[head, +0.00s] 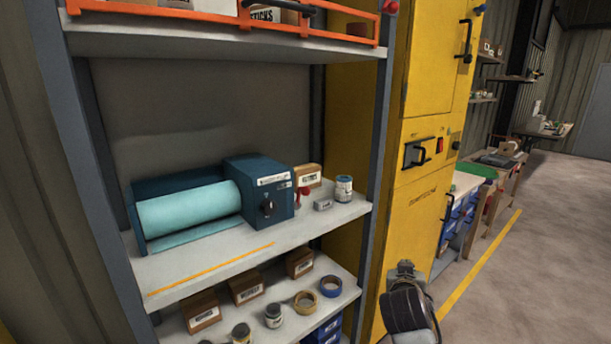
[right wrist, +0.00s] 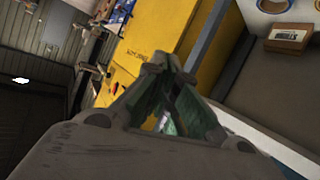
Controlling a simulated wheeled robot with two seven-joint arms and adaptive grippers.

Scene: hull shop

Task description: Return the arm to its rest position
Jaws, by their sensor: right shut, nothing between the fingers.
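My right gripper (right wrist: 168,68) shows in the right wrist view with its two fingers brought together at the tips and nothing between them. Part of my right arm shows at the bottom of the head view, in front of the yellow cabinet and to the right of the shelf. It touches nothing that I can see, and its fingers cannot be made out there. My left gripper and arm are out of view.
A shelf unit (head: 205,272) at left holds a blue machine with a light teal roller (head: 190,208), with boxes, cans and tape rolls (head: 305,302) below. A yellow cabinet (head: 412,215) stands beside it. Blue bins (head: 455,222) line a bench behind. Floor (head: 545,260) at right is clear.

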